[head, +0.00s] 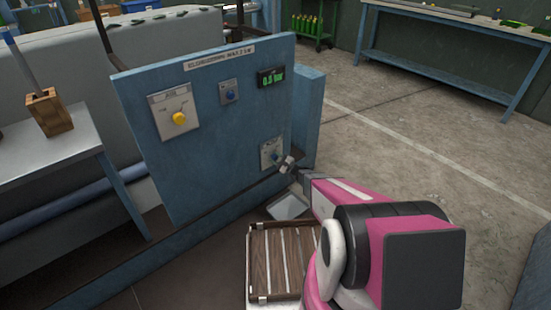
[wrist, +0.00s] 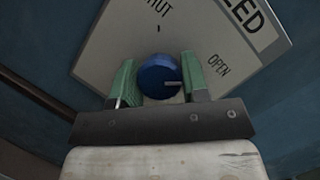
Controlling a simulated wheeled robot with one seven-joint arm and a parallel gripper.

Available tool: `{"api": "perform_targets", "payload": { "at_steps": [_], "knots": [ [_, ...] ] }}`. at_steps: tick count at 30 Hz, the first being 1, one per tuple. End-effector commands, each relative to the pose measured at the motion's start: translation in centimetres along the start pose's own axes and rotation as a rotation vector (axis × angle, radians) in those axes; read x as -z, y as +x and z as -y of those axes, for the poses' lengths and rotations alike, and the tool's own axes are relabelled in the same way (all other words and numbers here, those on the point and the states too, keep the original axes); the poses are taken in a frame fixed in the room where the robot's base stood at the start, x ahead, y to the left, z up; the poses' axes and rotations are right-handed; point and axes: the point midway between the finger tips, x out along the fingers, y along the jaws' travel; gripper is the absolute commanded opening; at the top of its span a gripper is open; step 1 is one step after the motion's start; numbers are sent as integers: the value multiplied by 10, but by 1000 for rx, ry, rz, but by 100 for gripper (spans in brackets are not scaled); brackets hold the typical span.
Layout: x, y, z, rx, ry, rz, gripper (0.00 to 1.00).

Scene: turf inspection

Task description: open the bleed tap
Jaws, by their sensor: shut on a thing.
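The bleed tap is a round blue knob (wrist: 160,77) on a pale plate (wrist: 110,50) in the wrist view. A light mark on the knob points right, just below the word OPEN. My gripper (wrist: 160,82) has its two green fingers on either side of the knob, shut on it. In the head view my gripper (head: 288,163) is at the bleed plate (head: 270,152), low on the right of the blue panel. There the knob is small and partly hidden.
The blue panel (head: 205,120) also carries a yellow knob (head: 179,118), a small blue button (head: 229,92) and a display (head: 271,77) that seems to read 0.0 bar. Open floor (head: 420,150) lies to the right.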

Motion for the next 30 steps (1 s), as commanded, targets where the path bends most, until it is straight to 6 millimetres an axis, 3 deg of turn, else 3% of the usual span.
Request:
{"api": "perform_targets", "payload": {
  "at_steps": [11, 12, 14, 24, 30],
  "knots": [
    [-4, 1, 3, 7, 5, 9, 18],
    [-4, 1, 3, 7, 5, 9, 48],
    [-4, 1, 3, 6, 4, 8, 67],
    [-2, -2, 1, 4, 3, 4, 67],
    [-2, -27, 1, 3, 4, 1, 67]
  ]
}}
